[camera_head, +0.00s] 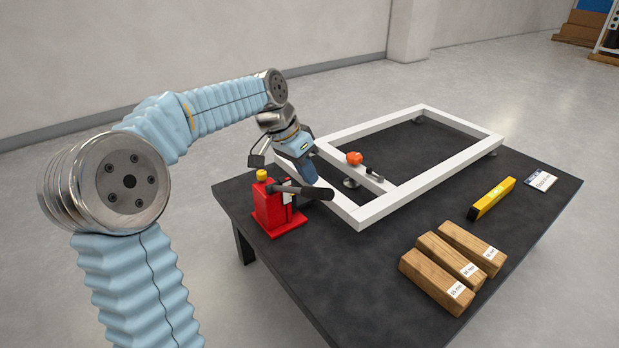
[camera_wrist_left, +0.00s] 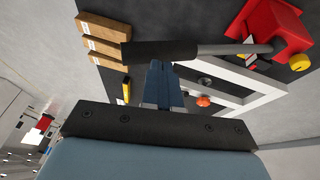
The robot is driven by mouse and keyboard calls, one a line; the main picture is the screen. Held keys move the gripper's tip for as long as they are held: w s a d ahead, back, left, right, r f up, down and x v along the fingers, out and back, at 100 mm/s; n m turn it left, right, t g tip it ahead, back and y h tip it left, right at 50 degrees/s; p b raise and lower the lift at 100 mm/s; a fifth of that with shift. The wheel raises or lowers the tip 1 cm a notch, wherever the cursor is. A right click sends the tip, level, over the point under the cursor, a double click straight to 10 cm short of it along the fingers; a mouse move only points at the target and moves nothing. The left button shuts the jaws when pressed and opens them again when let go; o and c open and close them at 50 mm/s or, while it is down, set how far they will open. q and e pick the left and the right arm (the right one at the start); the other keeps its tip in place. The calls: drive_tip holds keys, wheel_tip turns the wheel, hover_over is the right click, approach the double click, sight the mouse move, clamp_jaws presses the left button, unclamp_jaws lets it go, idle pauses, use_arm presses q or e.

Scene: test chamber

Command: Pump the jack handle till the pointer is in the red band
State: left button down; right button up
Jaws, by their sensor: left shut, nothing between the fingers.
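The red jack (camera_head: 275,210) with a yellow cap (camera_head: 262,175) stands at the table's left corner; it also shows in the left wrist view (camera_wrist_left: 262,28). Its handle, a grey rod with a black grip (camera_head: 316,193), sticks out to the right, near level; the grip (camera_wrist_left: 158,50) crosses the left wrist view. My left gripper (camera_head: 308,181) is shut and empty, its blue fingertips (camera_wrist_left: 160,65) right at the grip. I cannot tell whether they touch it. A pale gauge plate shows on the jack, but pointer and red band cannot be made out. My right gripper is out of view.
A white frame (camera_head: 408,198) lies on raised feet over the dark table (camera_head: 350,262), right of the jack. An orange-knobbed part (camera_head: 354,158) is on its crossbar. Wooden blocks (camera_head: 436,273), a yellow level (camera_head: 491,199) and a card (camera_head: 541,178) lie at the right.

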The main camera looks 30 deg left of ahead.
sight(315, 191)
use_arm(q)
drive_tip(key=shift+d+f, duration=0.25)
drive_tip(key=shift+f, duration=0.2)
drive_tip(key=shift+s+d+f+y+b, duration=0.15)
drive_tip(key=shift+d+f+b, duration=0.15)
drive_tip(key=shift+f+b, duration=0.3)
drive_tip(key=shift+s+d+f+y+b, duration=0.15)
drive_tip(key=shift+d+f+b, duration=0.2)
drive_tip(key=shift+b, duration=0.3)
drive_tip(key=s+d+f+m+t+y+b, duration=0.1)
drive_tip(key=d+f+y+b, duration=0.3)
drive_tip(key=f+b, duration=0.9)
drive_tip(key=shift+s+f+t+b, duration=0.4)
drive_tip(key=shift+t+b, duration=0.2)
drive_tip(key=shift+b, duration=0.25)
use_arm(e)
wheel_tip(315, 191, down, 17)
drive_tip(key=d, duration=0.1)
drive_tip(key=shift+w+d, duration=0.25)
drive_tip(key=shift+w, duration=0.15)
use_arm(q)
drive_tip(key=shift+d, duration=0.15)
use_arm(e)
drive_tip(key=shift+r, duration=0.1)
